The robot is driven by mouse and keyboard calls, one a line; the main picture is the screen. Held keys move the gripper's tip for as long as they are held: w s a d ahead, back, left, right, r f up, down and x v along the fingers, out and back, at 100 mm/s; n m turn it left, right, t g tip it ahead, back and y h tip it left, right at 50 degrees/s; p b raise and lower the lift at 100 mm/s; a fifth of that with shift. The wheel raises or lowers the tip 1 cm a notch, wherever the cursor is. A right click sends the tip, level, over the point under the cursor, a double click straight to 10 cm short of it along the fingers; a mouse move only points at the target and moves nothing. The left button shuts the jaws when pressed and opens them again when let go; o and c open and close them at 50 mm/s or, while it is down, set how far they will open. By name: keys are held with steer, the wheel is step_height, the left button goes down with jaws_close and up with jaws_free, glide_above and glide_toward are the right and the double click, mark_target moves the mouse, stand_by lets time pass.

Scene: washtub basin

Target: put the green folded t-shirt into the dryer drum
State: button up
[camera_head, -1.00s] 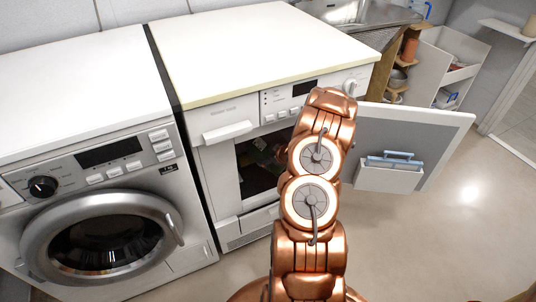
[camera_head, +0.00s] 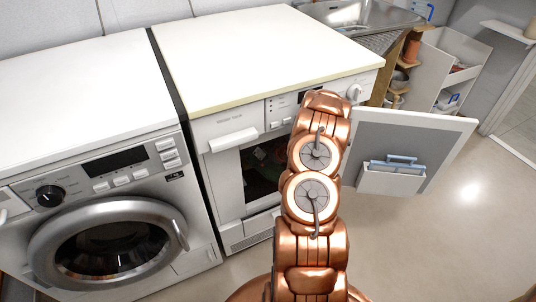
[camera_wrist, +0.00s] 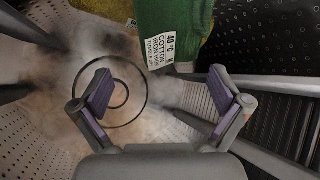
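The green t-shirt (camera_wrist: 172,25) shows at the top of the wrist view, with a white care tag (camera_wrist: 173,45) hanging from it. It lies inside the dryer drum, whose dark perforated wall (camera_wrist: 280,35) fills the right side. My gripper (camera_wrist: 160,80) is open and empty inside the drum; its two purple-padded fingers stand wide apart, with the shirt beyond them and not between them. In the head view, a bit of green shows dimly through the open dryer (camera_head: 226,128) front. My arm hides the gripper and part of the opening there.
The dryer's door (camera_head: 415,135) stands open to the right, with a holder (camera_head: 392,180) on its inner side. A washing machine (camera_head: 105,185) with a closed round door stands on the left. Yellowish cloth (camera_wrist: 105,8) shows in the wrist view. Floor is free at the right.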

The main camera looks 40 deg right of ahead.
steer(key=shift+s+r, duration=0.1)
steer(key=shift+s, duration=0.05)
steer(key=v, duration=1.1)
steer(key=shift+s+r, duration=0.25)
steer(key=shift+s, duration=0.05)
stand_by(0.4)
